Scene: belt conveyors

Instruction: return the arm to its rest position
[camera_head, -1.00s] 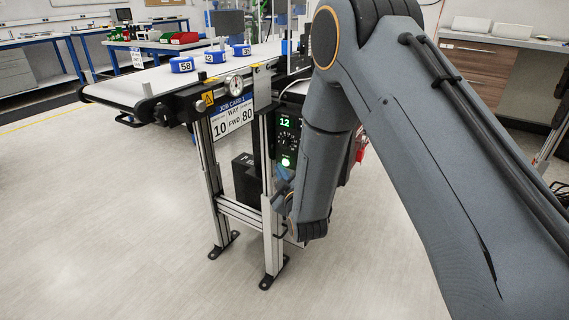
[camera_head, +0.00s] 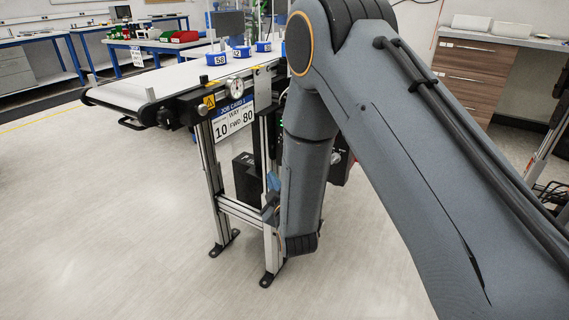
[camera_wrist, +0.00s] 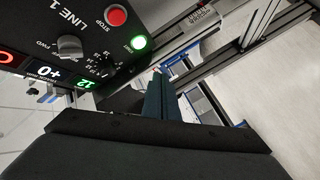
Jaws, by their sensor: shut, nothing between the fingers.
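My arm (camera_head: 303,190) is bent, with its forearm hanging down in front of the conveyor's right leg in the head view. My gripper (camera_wrist: 160,80) shows in the wrist view as dark teal fingers close together, with nothing between them. In the head view it is mostly hidden behind the forearm. The conveyor's control box (camera_wrist: 85,40) is close beside the gripper at the upper left of the wrist view. I see no contact between them.
The conveyor belt (camera_head: 125,94) carries several blue numbered pucks, the nearest marked 58 (camera_head: 216,59). A job card (camera_head: 232,118) hangs below its edge. The box has a red stop button (camera_wrist: 116,16) and a lit green button (camera_wrist: 138,42). Floor (camera_head: 110,220) at left is clear.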

